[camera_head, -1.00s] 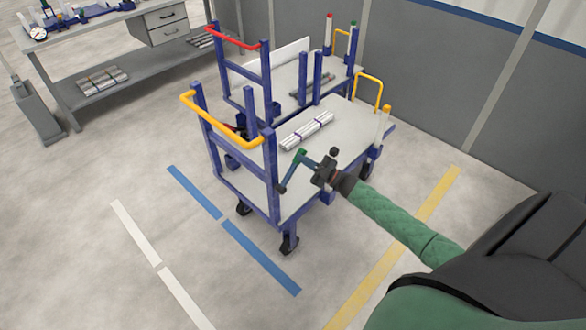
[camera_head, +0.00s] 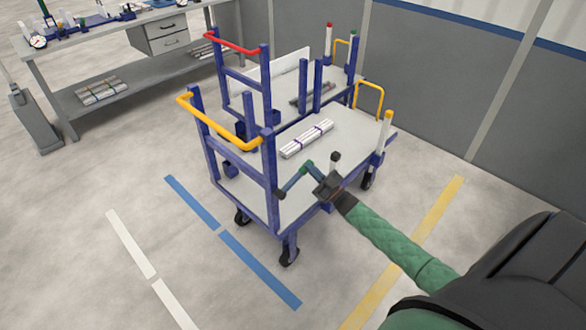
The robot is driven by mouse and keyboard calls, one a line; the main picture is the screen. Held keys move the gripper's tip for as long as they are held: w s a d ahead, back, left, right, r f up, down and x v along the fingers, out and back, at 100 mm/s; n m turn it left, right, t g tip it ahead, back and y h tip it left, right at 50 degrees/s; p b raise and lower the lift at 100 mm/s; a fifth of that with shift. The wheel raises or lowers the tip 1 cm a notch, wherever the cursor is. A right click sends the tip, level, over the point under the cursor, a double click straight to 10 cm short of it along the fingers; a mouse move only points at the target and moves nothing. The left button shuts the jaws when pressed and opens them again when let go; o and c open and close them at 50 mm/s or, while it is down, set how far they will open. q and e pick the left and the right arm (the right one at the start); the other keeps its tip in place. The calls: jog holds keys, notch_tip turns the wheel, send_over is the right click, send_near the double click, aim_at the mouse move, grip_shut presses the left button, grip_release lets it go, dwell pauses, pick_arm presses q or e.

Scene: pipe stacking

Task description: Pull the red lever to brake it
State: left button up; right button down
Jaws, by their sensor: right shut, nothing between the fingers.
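I cannot make out a separate red lever with certainty. The near blue cart (camera_head: 240,193) has a yellow push handle (camera_head: 216,126) at its left end. The far cart has a red push handle (camera_head: 231,45). My right gripper (camera_head: 321,181) is shut and empty beside the near cart's front edge, with the green-sleeved arm reaching in from the lower right. A thin bluish-green bent bar (camera_head: 296,178) shows next to the gripper, by the cart's front corner; whether the two touch is unclear. My left gripper is not in view.
Silver pipes (camera_head: 306,139) lie bundled on the near cart's top. A yellow-tipped post (camera_head: 384,135) stands at its right end. A grey workbench (camera_head: 105,40) is at the back left. The floor in front of the cart is clear.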

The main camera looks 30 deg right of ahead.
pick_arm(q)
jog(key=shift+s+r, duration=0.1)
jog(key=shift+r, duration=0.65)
pick_arm(e)
jog(key=shift+f+m, duration=0.2)
jog(key=shift+m, duration=0.1)
jog(key=shift+r, duration=0.15)
